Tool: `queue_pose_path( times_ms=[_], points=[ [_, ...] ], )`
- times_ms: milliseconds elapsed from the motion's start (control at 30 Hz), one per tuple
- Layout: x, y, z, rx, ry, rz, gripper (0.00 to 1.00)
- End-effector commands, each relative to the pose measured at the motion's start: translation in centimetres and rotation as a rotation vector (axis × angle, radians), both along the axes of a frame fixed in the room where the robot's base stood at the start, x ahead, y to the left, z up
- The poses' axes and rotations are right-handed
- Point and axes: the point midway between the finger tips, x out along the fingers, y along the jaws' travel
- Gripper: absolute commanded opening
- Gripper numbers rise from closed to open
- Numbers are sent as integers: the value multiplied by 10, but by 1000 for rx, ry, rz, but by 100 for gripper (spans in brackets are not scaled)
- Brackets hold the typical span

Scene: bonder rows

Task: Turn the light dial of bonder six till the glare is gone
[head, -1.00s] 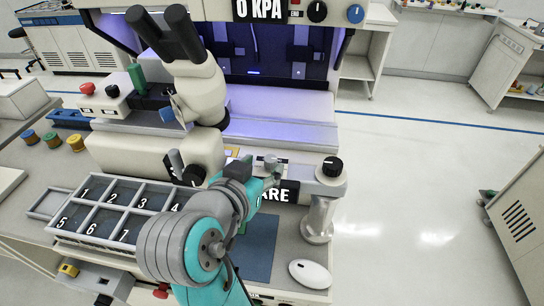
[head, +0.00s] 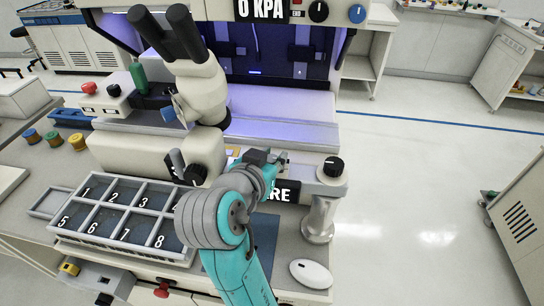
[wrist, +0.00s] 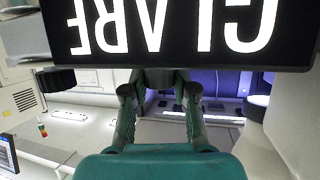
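A black dial (head: 333,166) with a white mark sits on a pale round head atop a post at the right end of the bonder in the head view. My gripper (head: 283,160) is left of this dial and apart from it. In the wrist view, the two fingers of my gripper (wrist: 159,92) are spread with nothing between them. A black sign (head: 284,192) is partly hidden behind my arm, with "RE" showing. The sign (wrist: 160,30) reads "GLARE" upside down in the wrist view. No bonder number is readable.
The microscope (head: 190,80) stands left of my gripper. A numbered tray (head: 60,236) lies at the front left, and a white mouse-like object (head: 311,273) at the front right. Above are the "0 KPA" display (head: 261,11), another black knob (head: 319,11) and a blue knob (head: 356,13).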

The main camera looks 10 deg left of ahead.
Motion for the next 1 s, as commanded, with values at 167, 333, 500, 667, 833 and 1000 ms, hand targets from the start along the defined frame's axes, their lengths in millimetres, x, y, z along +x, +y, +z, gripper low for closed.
queue_pose_path(
  times_ms=[167,333,500,667,833,1000],
  points=[
    [0,0,0,0,0,2,0],
    [0,-1,0,1,0,29,0],
    [0,-1,0,1,-1,105,0],
    [0,-2,0,1,-1,223,0],
    [0,-3,1,2,-2,379,0],
    [1,-3,1,1,-2,539,0]
  ],
)
